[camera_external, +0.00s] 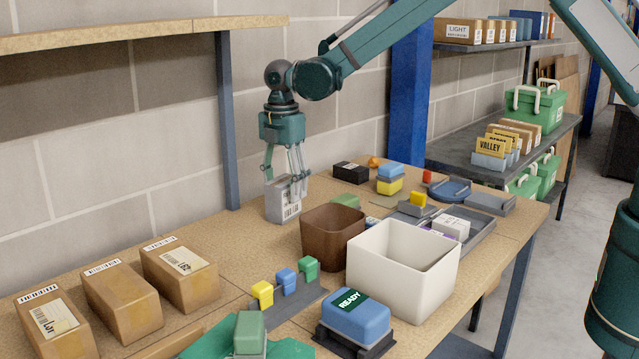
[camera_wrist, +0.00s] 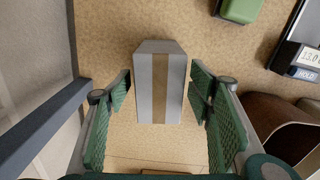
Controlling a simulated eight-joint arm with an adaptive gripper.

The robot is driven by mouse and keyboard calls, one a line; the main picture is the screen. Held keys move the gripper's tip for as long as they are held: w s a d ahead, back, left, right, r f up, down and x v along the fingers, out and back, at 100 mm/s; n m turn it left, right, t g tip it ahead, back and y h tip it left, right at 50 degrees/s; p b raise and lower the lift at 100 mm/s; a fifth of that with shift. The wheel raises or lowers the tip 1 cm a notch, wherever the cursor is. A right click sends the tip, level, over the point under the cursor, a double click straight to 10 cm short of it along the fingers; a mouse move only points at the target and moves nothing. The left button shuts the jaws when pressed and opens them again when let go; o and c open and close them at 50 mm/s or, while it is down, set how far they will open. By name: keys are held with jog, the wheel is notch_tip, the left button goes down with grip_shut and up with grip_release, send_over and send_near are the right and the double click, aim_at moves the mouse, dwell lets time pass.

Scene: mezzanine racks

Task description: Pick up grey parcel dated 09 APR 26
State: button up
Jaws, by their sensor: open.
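A grey parcel (camera_external: 282,205) with a white label on its side stands on the wooden bench near the wall. In the wrist view the grey parcel (camera_wrist: 158,85) shows its top with a tan tape strip down the middle. The date on its label is too small to read. My gripper (camera_external: 285,177) is above and around the parcel's upper part, pointing down. In the wrist view my gripper (camera_wrist: 160,95) is open, with one green finger on each side of the parcel and a gap visible on both sides.
Several brown boxes (camera_external: 122,298) stand at the front left. A black box (camera_external: 350,172) and a green block (camera_wrist: 239,10) are nearby. A shelf post (camera_external: 228,120) rises behind left.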

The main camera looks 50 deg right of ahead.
aim_at(284, 204)
jog(key=shift+f, duration=0.15)
jog(key=shift+f, duration=2.5)
jog(key=shift+c, duration=0.6)
jog(key=c, duration=1)
